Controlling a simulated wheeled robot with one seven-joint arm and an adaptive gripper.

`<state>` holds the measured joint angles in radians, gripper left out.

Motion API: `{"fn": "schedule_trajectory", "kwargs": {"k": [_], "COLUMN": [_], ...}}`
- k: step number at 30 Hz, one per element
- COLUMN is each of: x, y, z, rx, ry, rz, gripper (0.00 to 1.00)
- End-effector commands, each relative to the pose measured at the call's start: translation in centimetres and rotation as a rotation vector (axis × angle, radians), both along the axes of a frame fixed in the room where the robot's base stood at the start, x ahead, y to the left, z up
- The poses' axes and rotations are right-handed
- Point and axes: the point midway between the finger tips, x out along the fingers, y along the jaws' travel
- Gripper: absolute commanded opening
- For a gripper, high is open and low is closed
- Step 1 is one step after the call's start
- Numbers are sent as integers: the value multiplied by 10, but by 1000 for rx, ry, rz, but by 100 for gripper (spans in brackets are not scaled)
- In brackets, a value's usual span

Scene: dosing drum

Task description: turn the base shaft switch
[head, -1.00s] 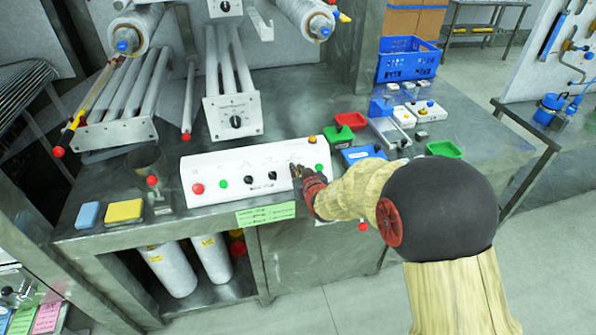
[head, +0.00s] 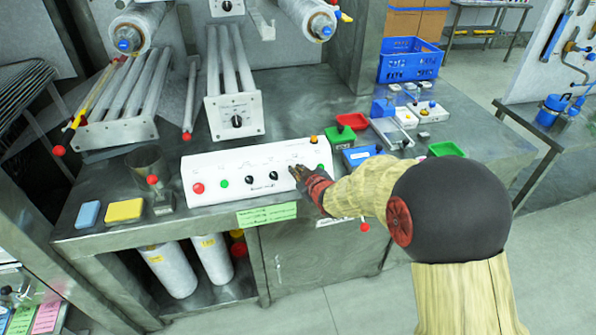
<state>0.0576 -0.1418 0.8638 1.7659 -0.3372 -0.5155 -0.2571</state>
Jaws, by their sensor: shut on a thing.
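A white control panel (head: 215,172) stands on the grey metal bench, with a red button (head: 198,188), a green button (head: 224,183) and two uncovered black knobs (head: 249,180) in a row. Its small labels are too small to read, so I cannot tell which knob is the base shaft switch. My gripper (head: 297,173) reaches in from the right and is shut on a black knob right of the two uncovered ones. The fingers mostly hide this knob and its angle. A green button (head: 320,167) and an orange-topped part (head: 313,140) are at the panel's right end.
Rollers with a knob plate (head: 234,117) stand behind the panel. A metal cup (head: 148,167), a yellow sponge (head: 124,211) and a blue one (head: 88,214) lie left. Coloured trays (head: 352,121) and a blue crate (head: 408,60) are right. A green label (head: 267,215) hangs in front.

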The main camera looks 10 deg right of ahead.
Motion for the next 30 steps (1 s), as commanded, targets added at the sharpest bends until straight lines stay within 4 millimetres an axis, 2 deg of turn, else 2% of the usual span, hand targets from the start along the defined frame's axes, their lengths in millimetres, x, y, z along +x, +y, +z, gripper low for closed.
{"fn": "schedule_trajectory", "kwargs": {"k": [5,6,15,25,30], "x": [0,0,0,-1,-13], "y": [0,0,0,0,-2], "z": [0,0,0,1,8], "rx": [-1,-1,0,1,1], "ry": [0,0,0,0,-2], "rz": [0,0,0,0,-2], "gripper": [0,9,26,26,26]}}
